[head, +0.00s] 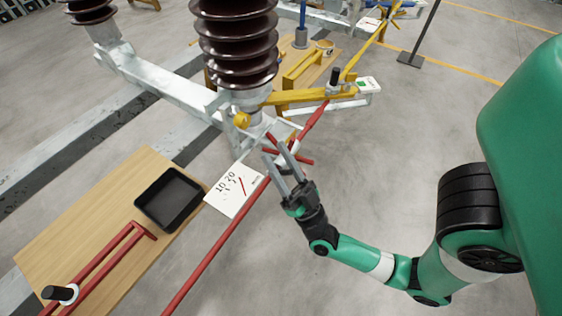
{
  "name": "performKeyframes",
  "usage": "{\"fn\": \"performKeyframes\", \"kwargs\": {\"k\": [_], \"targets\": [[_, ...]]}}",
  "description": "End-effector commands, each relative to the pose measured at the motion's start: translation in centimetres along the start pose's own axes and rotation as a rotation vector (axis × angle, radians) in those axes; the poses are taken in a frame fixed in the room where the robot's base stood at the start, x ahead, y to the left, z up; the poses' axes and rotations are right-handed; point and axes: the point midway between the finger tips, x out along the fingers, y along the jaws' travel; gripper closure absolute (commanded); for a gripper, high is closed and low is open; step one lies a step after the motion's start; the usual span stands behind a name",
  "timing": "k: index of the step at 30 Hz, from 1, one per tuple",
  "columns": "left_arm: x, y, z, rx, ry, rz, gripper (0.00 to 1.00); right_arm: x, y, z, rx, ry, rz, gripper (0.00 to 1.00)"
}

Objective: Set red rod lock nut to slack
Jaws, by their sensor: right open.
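A long red rod (222,240) runs diagonally from the bottom edge up to the yellow and grey frame below the brown insulator. A red crosspiece (303,159) crosses the rod line beside my right gripper; it may be the lock nut, but its shape is too small to tell. My right gripper (275,148) is open, its two grey fingers reaching up to the crosspiece and partly covering it. I cannot tell whether they touch it. A white card (233,190) marked 10 and 20, with a red line, lies beside the rod. My left gripper is not in view.
A wooden table (100,205) at lower left holds a black tray (170,197) and a red forked part (105,262). A brown ribbed insulator (235,45) stands above the frame. A yellow bar (300,97) lies behind the fingers. Open floor is at lower centre.

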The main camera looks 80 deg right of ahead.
Motion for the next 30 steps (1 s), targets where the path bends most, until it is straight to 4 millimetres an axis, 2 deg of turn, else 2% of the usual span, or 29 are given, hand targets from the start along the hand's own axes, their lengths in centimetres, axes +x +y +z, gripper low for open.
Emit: {"fn": "performKeyframes", "kwargs": {"k": [5, 12, 15, 21, 30], "targets": [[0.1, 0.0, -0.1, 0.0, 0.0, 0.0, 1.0, -2.0, -0.1, 0.1, 0.002, -0.006, -0.003, 0.54], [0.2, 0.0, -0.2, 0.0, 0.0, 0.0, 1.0, -7.9, -0.2, 0.1, 0.006, -0.009, -0.01, 0.54], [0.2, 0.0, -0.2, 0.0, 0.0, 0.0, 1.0, -9.7, -0.2, 0.1, 0.006, -0.006, -0.008, 0.54], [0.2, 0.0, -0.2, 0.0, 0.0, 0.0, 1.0, -11.4, 0.0, 0.0, 0.001, -0.003, -0.003, 0.54], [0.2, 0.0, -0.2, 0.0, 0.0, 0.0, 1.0, -11.6, 0.0, 0.0, -0.001, -0.001, 0.0, 0.54]]}}
